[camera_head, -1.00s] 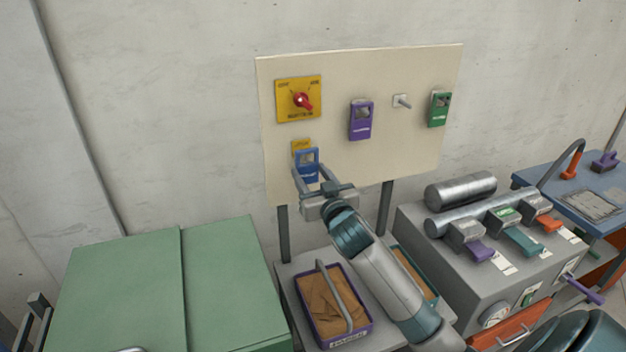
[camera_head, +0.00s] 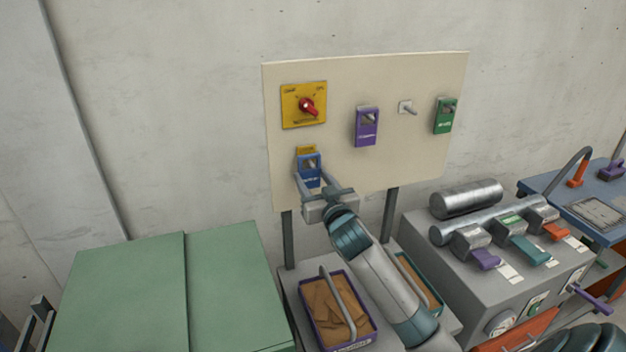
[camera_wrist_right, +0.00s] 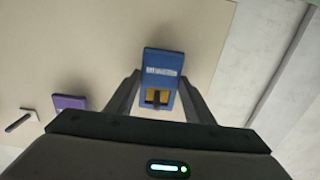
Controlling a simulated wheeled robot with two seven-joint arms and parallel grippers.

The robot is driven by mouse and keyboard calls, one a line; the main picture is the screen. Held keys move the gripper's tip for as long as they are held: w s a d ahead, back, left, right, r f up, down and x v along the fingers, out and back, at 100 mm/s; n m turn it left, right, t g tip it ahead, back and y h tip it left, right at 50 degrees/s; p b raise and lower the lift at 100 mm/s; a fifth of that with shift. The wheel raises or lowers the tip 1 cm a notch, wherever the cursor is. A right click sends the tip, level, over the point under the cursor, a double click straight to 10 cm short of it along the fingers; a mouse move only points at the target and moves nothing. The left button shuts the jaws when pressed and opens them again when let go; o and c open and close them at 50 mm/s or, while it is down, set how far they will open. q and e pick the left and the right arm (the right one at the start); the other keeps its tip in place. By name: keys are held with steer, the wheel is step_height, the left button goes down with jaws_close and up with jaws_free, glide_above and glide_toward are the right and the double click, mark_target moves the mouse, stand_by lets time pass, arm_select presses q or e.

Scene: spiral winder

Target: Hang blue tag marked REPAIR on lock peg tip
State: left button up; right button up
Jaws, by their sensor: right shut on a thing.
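My right gripper (camera_head: 313,186) is shut on the blue tag (camera_head: 310,177) at the lower left of the cream board. The right wrist view shows the tag (camera_wrist_right: 161,64) between the two fingers, its white lettering too blurred to read. A yellow plate (camera_head: 306,150) sits behind the tag's upper edge. In the wrist view, a short dark peg (camera_wrist_right: 157,97) shows in the tag's window against yellow. I cannot tell whether the tag's weight rests on that peg. My left gripper is out of view.
The cream board (camera_head: 340,90) also carries a yellow switch plate with a red knob (camera_head: 307,106), a purple tag (camera_head: 367,127), a bare grey peg (camera_head: 407,107) and a green tag (camera_head: 445,115). Below stand a purple-rimmed bin (camera_head: 371,326), a green cabinet (camera_head: 120,290) and a grey machine (camera_head: 530,285).

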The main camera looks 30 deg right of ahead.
steer(key=o, duration=1.2)
steer(key=shift+c, duration=0.2)
steer(key=shift+s, duration=0.15)
steer(key=shift+s+a+f+b, duration=0.1)
steer(key=shift+s+a+b, duration=0.15)
steer(key=shift+s, duration=0.35)
steer(key=b+v, duration=0.3)
steer(key=v, duration=1.3)
steer(key=shift+d+b, duration=0.15)
steer(key=shift+b, duration=0.15)
